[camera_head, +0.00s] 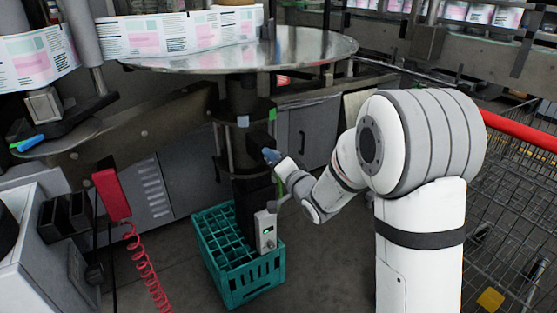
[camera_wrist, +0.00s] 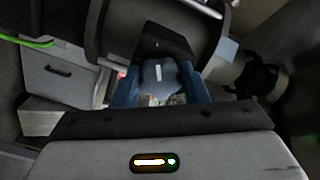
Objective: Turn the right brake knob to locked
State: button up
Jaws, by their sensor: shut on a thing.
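The right brake knob (camera_wrist: 158,76) is a grey-blue, rounded knob with a short white mark, in the middle of the wrist view. The mark stands nearly upright in that picture. The knob sits in front of a dark bracket. My gripper (camera_wrist: 160,92) has its two blue fingers on either side of the knob, shut on it. In the head view my gripper (camera_head: 271,157) reaches left to the dark column under the round metal table. There the knob is hidden by the fingers, and I cannot read its setting.
The round metal table (camera_head: 290,50) overhangs the column. A teal crate (camera_head: 240,285) stands on the floor below my wrist. A red handset (camera_head: 111,194) with a coiled cord hangs at the left. A wire cart (camera_head: 515,190) with a red handle is at the right.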

jog(key=shift+w+d+r, duration=0.1)
jog(key=o, duration=1)
jog(key=shift+c, duration=0.2)
jog(key=p+v, duration=0.1)
jog(key=v, duration=0.7)
